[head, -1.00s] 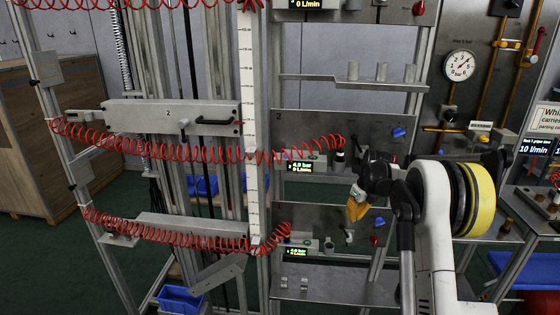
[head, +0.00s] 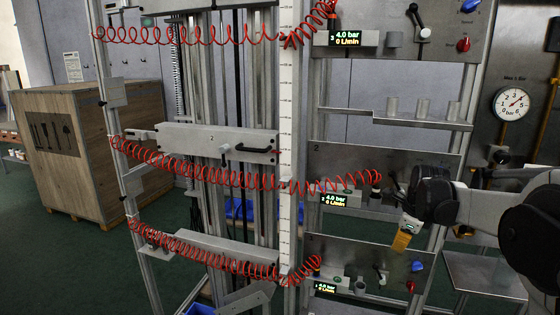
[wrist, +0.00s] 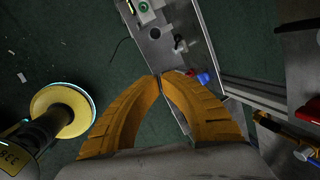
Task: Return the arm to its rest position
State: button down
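My gripper (head: 405,235) is at the right of the head view, in front of the lower panels, with its orange fingers pointing down. In the wrist view its two curved orange fingers (wrist: 161,76) meet at the tips, and nothing shows between them. The arm comes in from the right edge of the head view and hides part of the panels' right side. The gripper appears apart from the panels, though the exact gap cannot be told.
Panel 2 (head: 335,160) and the lowest panel (head: 335,252) carry knobs and displays near the gripper. A shelf (head: 400,120) with metal cups is above. Red coiled hoses (head: 205,180) stretch leftward. A wooden crate (head: 70,170) stands far left. Green floor shows below the gripper in the wrist view.

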jog(key=s+a+r+n+t, duration=0.1)
jog(key=s+a+r+n, duration=0.35)
jog(key=s+n, duration=0.35)
jog(key=s+a+r+n+t, duration=0.1)
jog(key=s+a+r+n, duration=0.2)
jog(key=s+a+n, duration=0.5)
jog(key=s+a+f+n, duration=0.1)
jog(key=s+n, duration=0.3)
jog(key=s, duration=0.4)
jog(key=s+a+f+n+t, duration=0.1)
jog(key=s+f+n, duration=0.2)
jog(key=s, duration=0.5)
jog(key=shift+s+a+f+n+t, duration=0.2)
jog(key=shift+f+n+t, duration=0.1)
jog(key=shift+n, duration=0.5)
